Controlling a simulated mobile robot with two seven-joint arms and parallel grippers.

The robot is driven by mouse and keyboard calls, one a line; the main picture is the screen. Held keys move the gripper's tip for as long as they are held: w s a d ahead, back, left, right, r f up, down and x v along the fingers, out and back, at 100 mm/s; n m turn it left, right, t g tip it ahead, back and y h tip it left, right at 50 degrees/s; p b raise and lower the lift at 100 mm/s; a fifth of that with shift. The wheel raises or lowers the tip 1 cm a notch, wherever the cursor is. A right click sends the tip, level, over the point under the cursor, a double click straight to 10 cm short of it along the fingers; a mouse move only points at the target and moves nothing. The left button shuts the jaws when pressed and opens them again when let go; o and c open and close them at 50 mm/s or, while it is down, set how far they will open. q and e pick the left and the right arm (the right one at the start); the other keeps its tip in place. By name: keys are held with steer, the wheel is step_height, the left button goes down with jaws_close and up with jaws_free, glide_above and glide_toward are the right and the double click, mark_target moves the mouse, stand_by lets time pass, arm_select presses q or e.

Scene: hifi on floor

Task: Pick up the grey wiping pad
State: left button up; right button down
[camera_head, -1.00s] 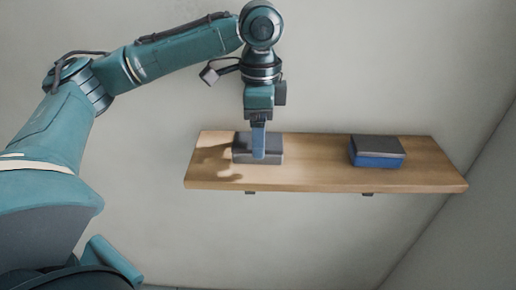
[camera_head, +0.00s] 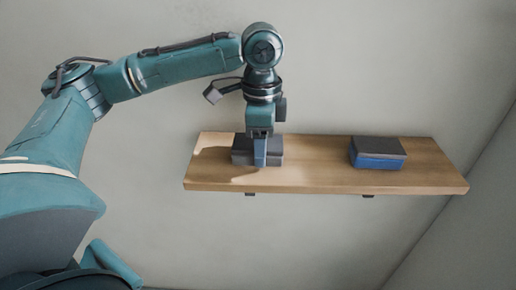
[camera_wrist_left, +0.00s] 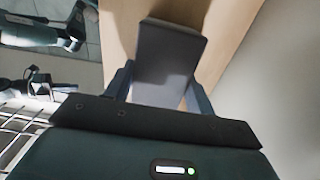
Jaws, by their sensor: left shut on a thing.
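The grey wiping pad (camera_head: 242,151) is a dark grey block at the left end of the wooden shelf. It also shows between the fingers in the left wrist view (camera_wrist_left: 168,55). My left gripper (camera_head: 260,160) points straight down over it, with its blue fingers shut on the pad's sides. The near finger hides part of the pad's front. I cannot tell whether the pad touches the shelf or is slightly clear of it.
The wooden shelf (camera_head: 310,178) is fixed to a plain wall on two brackets. A blue pad with a dark grey top (camera_head: 377,153) lies on its right part. The shelf between the two pads is bare.

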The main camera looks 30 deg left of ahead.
arm_select(q)
steer(key=shift+c, duration=1)
step_height(320, 180, up, 10)
steer(key=shift+r+p, duration=0.1)
steer(key=shift+p, duration=0.5)
steer(key=o, duration=0.5)
steer(key=c, duration=0.3)
